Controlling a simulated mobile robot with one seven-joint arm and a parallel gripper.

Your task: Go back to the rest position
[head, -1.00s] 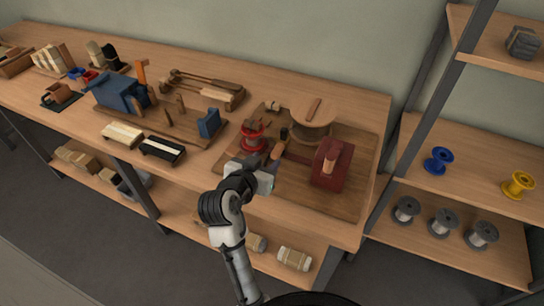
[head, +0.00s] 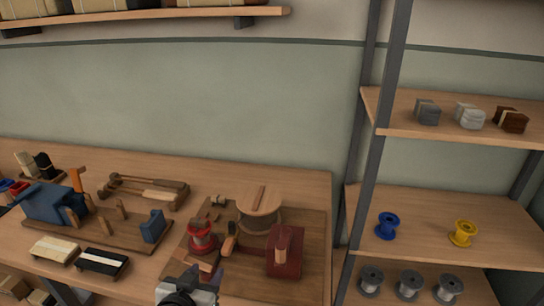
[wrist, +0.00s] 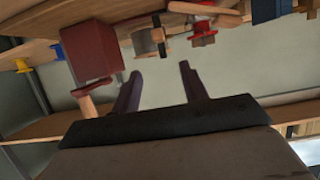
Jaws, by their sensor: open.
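My gripper (head: 198,276) shows at the bottom edge of the head view, at the front of the workbench (head: 100,218). In the wrist view my gripper (wrist: 160,72) has its two dark fingers spread apart with nothing between them. The wrist picture is upside down, with the bench items beyond the fingertips. A red spool (head: 202,238) stands on a wooden board (head: 318,225), with a wooden drum (head: 259,203) and a dark red block (head: 285,252) beside it. The gripper appears apart from them. Most of my arm is out of the head view.
A shelf rack at right holds a blue spool (head: 388,225), a yellow spool (head: 463,233) and grey spools (head: 409,285). Its upright (head: 375,150) stands beside the bench.

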